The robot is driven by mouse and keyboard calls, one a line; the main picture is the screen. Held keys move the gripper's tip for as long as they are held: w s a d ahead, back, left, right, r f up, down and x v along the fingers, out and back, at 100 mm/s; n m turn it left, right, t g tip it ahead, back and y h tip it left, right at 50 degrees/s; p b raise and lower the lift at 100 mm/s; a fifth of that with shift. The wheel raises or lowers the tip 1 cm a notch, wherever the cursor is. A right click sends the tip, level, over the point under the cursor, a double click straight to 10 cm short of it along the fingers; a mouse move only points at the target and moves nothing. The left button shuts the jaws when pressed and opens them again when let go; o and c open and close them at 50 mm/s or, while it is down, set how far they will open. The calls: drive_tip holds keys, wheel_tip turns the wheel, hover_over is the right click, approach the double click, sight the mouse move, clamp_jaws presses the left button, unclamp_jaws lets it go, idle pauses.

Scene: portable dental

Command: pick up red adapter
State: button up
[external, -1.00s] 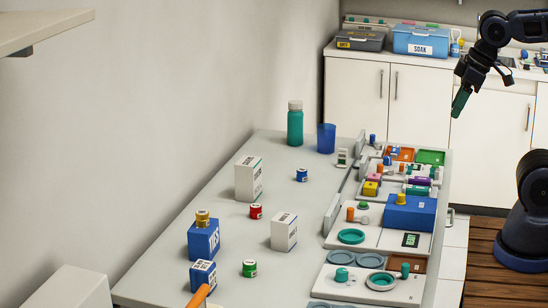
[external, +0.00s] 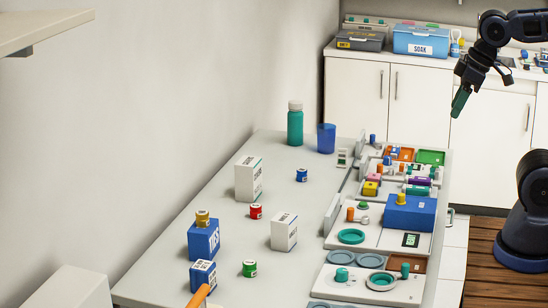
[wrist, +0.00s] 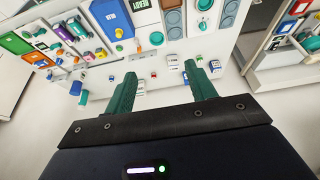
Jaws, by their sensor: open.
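The only small red piece I can make out clearly in the external view is a short red cylinder with a pale label (external: 255,211). It stands on the grey table between two white boxes; I cannot tell for sure that it is the red adapter. A tiny red piece also shows between my fingers in the wrist view (wrist: 154,75), far off and too small to identify. My gripper (external: 461,103) has green fingers and hangs in the air right of the table, well away from the red cylinder. In the wrist view my gripper (wrist: 160,72) is open and empty.
White boxes (external: 248,179) (external: 284,231), blue boxes (external: 203,241), a green cylinder (external: 249,268), a teal bottle (external: 295,126) and a blue cup (external: 326,138) stand on the table. Trays with many parts (external: 338,238) fill its right side. White cabinets (external: 420,112) stand behind.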

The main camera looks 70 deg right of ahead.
drive_tip(key=w+d+r+n+g+h, duration=0.15)
drive_tip(key=w+n, duration=0.35)
drive_tip(key=w, duration=1)
drive_tip(key=n+g+h, duration=0.3)
drive_tip(key=n, duration=1.1)
hover_over(256, 206)
drive_tip(key=a, duration=0.4)
wheel_tip(256, 206, down, 31)
drive_tip(key=x, duration=1)
drive_tip(key=shift+d+f, duration=0.2)
drive_tip(key=c, duration=1.1)
